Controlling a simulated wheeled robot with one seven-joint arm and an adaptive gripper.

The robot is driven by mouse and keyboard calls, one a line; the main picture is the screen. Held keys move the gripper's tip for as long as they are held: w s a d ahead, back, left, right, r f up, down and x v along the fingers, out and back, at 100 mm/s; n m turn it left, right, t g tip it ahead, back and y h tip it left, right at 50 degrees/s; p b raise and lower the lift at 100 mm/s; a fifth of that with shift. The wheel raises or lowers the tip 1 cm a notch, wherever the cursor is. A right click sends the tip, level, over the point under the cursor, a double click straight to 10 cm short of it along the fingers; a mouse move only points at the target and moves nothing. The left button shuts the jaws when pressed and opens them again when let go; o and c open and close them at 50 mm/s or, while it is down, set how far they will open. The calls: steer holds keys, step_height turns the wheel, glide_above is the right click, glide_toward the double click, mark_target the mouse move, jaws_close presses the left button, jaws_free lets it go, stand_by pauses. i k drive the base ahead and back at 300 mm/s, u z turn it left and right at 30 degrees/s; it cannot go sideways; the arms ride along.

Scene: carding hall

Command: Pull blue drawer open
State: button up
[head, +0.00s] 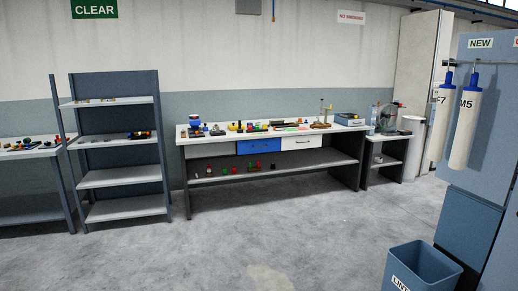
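The blue drawer (258,145) sits under the top of the long workbench (186,137), near its middle. Its front looks flush with the bench, so it appears shut. A small dark handle shows faintly on it. A white drawer (301,142) with a dark handle is directly to its right. The bench stands across the room against the wall. My gripper is not in this view.
Open concrete floor (250,235) lies before the bench. A blue bin (425,262) and a blue cabinet (485,130) stand at the right. A shelf rack (120,178) stands left of the bench. Several small items clutter the bench top. A small side table (385,138) stands right of it.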

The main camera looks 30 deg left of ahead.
mark_target(254, 141)
steer(key=u, duration=0.25)
steer(key=i, duration=0.65)
steer(key=u, duration=1.05)
steer(key=i, duration=1.65)
steer(key=u, duration=0.6)
steer(key=i, duration=1.6)
steer(key=z, duration=0.45)
steer(key=i, duration=1.75)
steer(key=z, duration=0.45)
